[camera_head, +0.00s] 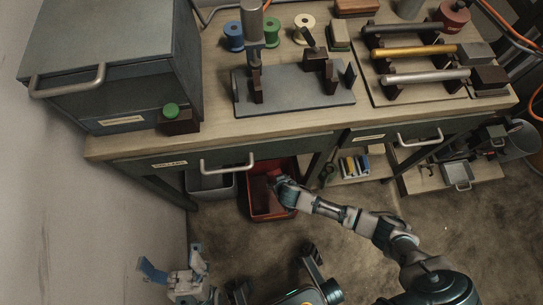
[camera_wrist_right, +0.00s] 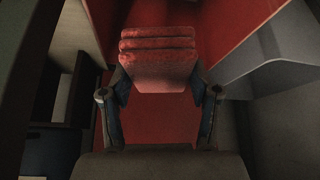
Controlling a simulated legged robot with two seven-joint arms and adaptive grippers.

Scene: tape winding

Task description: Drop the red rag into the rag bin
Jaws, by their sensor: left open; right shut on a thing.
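The red rag (camera_wrist_right: 158,58) is folded in layers and sits between the fingers of my right gripper (camera_wrist_right: 160,86), which is shut on it. The red rag bin (camera_head: 267,212) stands on the floor under the bench. In the wrist view its red inside (camera_wrist_right: 160,118) shows below and behind the rag, so the gripper is at or over the bin's opening. In the head view my right arm reaches to the bin and the rag cannot be made out clearly. My left gripper (camera_head: 174,266) is open and empty at the lower left, apart from the bench.
A grey bin (camera_head: 211,184) stands just left of the red one. The bench front with its drawer handle (camera_head: 228,164) overhangs both. A low shelf (camera_head: 357,168) is to the right. Spools, a grey fixture (camera_head: 295,96) and racked rods are on the benchtop. The floor in front is clear.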

